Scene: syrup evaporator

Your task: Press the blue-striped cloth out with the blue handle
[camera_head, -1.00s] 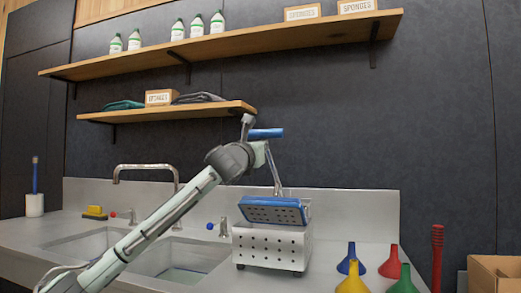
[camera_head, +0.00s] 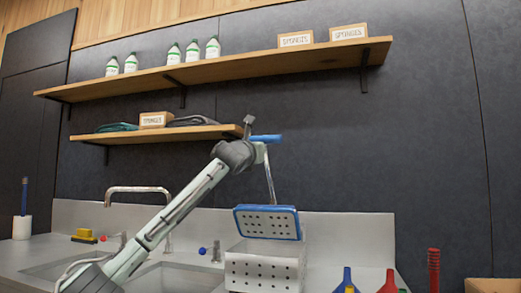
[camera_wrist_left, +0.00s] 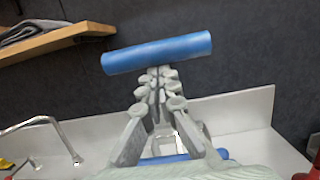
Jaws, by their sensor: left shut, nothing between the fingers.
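The blue handle (camera_head: 266,139) is a horizontal bar at the top of a thin metal lever, raised well above the wringer box. My left gripper (camera_head: 261,152) is shut and empty, just below the handle. In the left wrist view the closed fingers (camera_wrist_left: 158,82) lie close under the blue handle (camera_wrist_left: 157,53); I cannot tell whether they touch it. The blue-edged perforated press plate (camera_head: 267,222) is tilted up above the white perforated box (camera_head: 263,273). No blue-striped cloth shows; the box's inside is hidden. My right gripper is not in view.
A lower shelf (camera_head: 160,135) with folded cloths is behind my left wrist. A tap (camera_head: 140,190) and sinks are left of the box. Coloured funnels (camera_head: 389,282) and a red ribbed object (camera_head: 433,269) stand to its right. A cardboard box (camera_head: 495,285) is at the right edge.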

